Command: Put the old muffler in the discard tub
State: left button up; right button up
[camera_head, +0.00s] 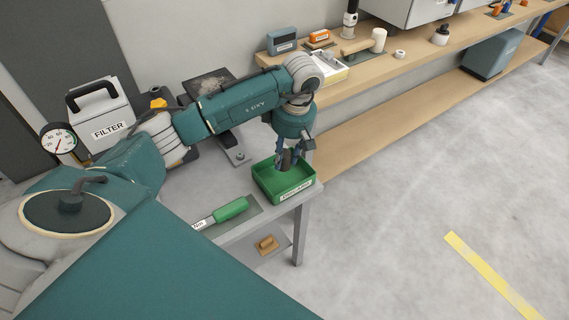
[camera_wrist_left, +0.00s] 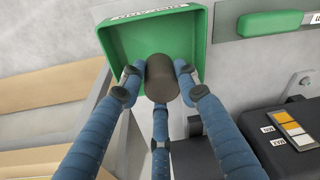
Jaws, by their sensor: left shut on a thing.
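The old muffler (camera_wrist_left: 162,78) shows in the left wrist view as a dark, rounded cylinder between my fingers. My left gripper (camera_wrist_left: 160,85) is shut on it. In the head view, my left gripper (camera_head: 287,158) points down into the green discard tub (camera_head: 268,190), which stands at the corner of a grey table. The muffler (camera_head: 286,160) is a small dark shape between the fingers there, over or inside the tub. The tub (camera_wrist_left: 120,45) lies behind the muffler in the wrist view. I cannot tell whether the muffler touches its floor. My right gripper is not in view.
A green-handled tool (camera_head: 231,209) lies on the table beside the tub. The FILTER box (camera_head: 105,117) and a gauge (camera_head: 58,140) stand at the left. A wooden bench (camera_head: 430,50) with tools runs along the wall. The floor at the right is clear.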

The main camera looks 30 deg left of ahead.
aim_at(285, 166)
pick_arm(q)
notch_tip(285, 166, down, 4)
jog(key=shift+s+r, duration=0.1)
jog(key=shift+r, duration=0.15)
jog(key=shift+f, duration=0.3)
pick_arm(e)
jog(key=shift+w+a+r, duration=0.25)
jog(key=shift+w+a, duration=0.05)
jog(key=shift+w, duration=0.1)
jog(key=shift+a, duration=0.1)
pick_arm(q)
jog(key=shift+f, duration=0.2)
jog(key=o, duration=1.2)
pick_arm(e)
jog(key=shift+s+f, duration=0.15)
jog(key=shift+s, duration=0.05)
pick_arm(q)
jog(key=shift+r, duration=0.1)
